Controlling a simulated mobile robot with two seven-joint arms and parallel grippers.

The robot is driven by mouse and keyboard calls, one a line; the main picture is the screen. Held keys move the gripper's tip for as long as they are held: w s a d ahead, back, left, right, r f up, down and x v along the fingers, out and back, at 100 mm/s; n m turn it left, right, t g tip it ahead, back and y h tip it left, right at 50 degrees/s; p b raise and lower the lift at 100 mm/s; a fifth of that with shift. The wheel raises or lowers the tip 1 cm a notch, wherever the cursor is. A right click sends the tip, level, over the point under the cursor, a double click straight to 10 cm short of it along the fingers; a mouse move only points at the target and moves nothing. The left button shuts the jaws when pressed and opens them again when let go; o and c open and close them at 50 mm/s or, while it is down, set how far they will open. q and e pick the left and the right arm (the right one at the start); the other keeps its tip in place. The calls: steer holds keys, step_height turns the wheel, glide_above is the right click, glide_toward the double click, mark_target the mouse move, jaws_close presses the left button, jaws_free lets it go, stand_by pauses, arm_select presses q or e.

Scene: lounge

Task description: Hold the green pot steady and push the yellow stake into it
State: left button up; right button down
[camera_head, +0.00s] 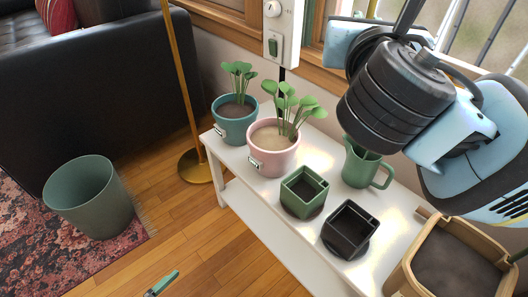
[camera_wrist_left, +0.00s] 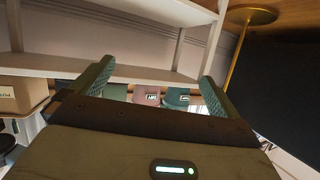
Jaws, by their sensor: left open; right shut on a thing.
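The square green pot (camera_head: 293,199) stands upright on the white bench, with dark soil inside. A green pot, perhaps the same one, shows partly between the fingers in the left wrist view (camera_wrist_left: 117,93). I cannot make out the yellow stake in either view. My left gripper (camera_wrist_left: 152,84) is open with nothing between its fingertips; one fingertip shows at the head view's bottom edge (camera_head: 160,285), well apart from the pot. My right arm comes in from the upper right; a green fingertip of the right gripper (camera_head: 520,256) shows at the right edge. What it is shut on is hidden.
The white bench (camera_head: 235,182) also holds a teal plant pot (camera_head: 234,128), a pink plant pot (camera_head: 273,158), a green jug (camera_head: 358,166), a black square pot (camera_head: 347,238) and a tan planter (camera_head: 408,278). A bin (camera_head: 90,205) and lamp (camera_head: 196,166) stand left.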

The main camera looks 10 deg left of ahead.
arm_select(q)
steer(key=w+d+r+m+t+h, duration=0.1)
steer(key=w+d+r+h, duration=0.1)
steer(key=w+d+r, duration=0.5)
steer(key=m+h, duration=0.2)
steer(key=h, duration=0.2)
glide_toward(316, 177)
steer(key=x, duration=0.5)
steer(key=shift+w+d+f, duration=0.1)
steer(key=shift+w+d, duration=0.15)
steer(key=shift+w, duration=0.1)
steer(key=shift+c, duration=0.4)
steer(key=c, duration=1)
